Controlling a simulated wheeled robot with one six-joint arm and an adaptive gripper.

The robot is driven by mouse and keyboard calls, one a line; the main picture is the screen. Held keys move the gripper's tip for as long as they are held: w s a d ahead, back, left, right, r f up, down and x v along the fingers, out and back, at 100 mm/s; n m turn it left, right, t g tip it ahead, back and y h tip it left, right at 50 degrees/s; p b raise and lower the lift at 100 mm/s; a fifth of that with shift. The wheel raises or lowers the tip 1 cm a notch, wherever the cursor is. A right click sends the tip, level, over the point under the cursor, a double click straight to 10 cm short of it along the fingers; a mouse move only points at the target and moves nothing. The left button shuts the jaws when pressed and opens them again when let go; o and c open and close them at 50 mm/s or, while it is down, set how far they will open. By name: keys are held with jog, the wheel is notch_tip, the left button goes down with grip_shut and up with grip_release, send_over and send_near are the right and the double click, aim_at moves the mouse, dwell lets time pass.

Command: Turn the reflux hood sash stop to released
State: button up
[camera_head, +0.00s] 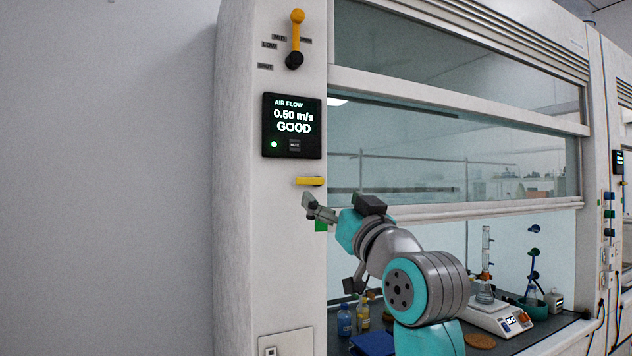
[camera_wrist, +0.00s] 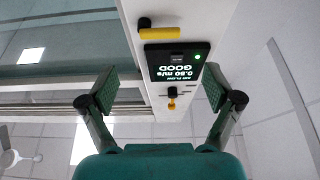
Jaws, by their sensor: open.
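A yellow bar handle (camera_head: 309,181) lies level on the white front post of the near hood, just under the air flow display. In the wrist view the yellow handle (camera_wrist: 160,32) shows upside down beside a black knob, above the display. I cannot read a label on it. My gripper (camera_head: 317,211) is just below the handle in the head view, apart from it as far as I can tell. In the wrist view my gripper (camera_wrist: 158,88) has its two fingers spread wide with nothing between them. The handle lies beyond the fingertips.
The air flow display (camera_head: 291,125) reads 0.50 m/s GOOD. Above it is an upright yellow lever (camera_head: 296,32) with a black knob and position labels. The glass sash (camera_head: 450,150) is partly raised. Bottles and a balance (camera_head: 495,316) stand inside. The left wall side is free.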

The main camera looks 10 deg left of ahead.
aim_at(311, 179)
jog(key=x, duration=1)
jog(key=shift+s, duration=0.1)
jog(key=c, duration=1.1)
